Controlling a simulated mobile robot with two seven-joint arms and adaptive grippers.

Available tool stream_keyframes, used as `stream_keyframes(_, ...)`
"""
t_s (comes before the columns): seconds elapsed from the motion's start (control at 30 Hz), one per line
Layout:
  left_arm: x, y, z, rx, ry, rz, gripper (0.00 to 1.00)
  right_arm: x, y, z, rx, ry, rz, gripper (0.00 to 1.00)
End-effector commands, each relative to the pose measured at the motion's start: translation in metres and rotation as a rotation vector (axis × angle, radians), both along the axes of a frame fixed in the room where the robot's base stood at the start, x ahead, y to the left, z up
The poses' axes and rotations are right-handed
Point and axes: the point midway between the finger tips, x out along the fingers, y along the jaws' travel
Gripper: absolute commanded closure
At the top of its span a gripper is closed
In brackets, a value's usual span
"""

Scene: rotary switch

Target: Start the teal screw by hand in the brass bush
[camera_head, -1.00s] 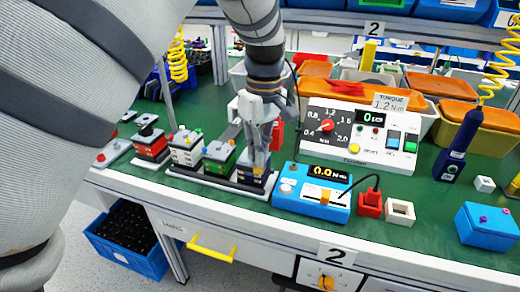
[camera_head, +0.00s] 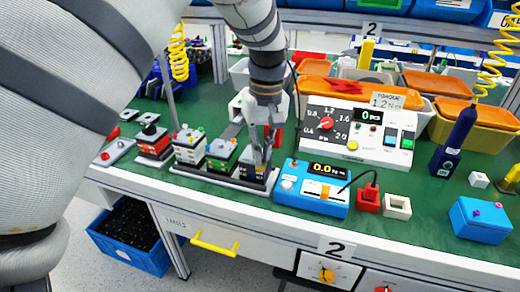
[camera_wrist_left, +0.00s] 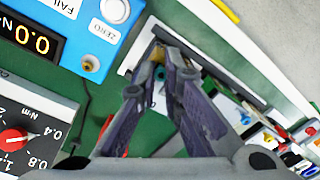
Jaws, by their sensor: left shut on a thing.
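My right gripper is not in view.
A blue torque meter (camera_head: 313,190) reading 0.0 stands close on the right, with a red socket (camera_head: 367,198) and white block (camera_head: 397,207) beyond it. A white torque controller (camera_head: 357,134) stands behind. Other switch stacks (camera_head: 189,147) stand left on the bench.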

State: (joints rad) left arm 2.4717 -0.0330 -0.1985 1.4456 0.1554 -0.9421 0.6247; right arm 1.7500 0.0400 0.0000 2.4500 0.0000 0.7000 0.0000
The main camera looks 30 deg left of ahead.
Motion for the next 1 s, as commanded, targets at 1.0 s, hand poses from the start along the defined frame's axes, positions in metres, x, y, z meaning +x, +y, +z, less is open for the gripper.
stream_keyframes(1.0,0.0037,-0.0009,-0.0003,0.001,-0.014,-0.696,1.00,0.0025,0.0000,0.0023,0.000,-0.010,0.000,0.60)
